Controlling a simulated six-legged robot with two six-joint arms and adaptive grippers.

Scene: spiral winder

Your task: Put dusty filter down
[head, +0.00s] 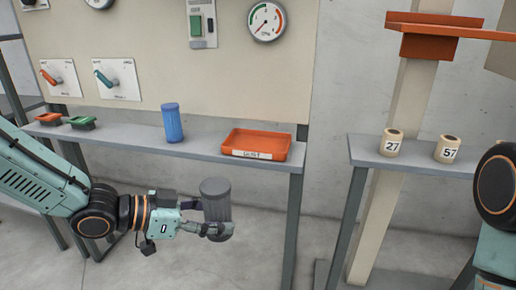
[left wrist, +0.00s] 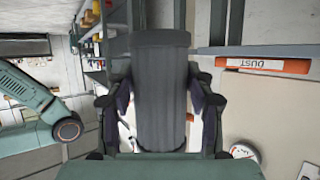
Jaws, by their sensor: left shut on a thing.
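The dusty filter (head: 216,200) is a grey ribbed cylinder, held upright in front of and below the shelf's front edge. It also shows in the left wrist view (left wrist: 161,85), filling the middle between the fingers. My left gripper (head: 212,220) is shut on it, with fingers on both sides. A blue ribbed filter (head: 172,123) stands upright on the shelf (head: 213,157). To its right on the shelf is an orange tray (head: 272,146) labelled DUST. It looks empty. The tray's labelled side shows in the left wrist view (left wrist: 266,65). My right gripper is not visible; only part of my right arm shows.
Cream spools marked 27 (head: 391,143) and 57 (head: 448,149) stand on a separate right shelf.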

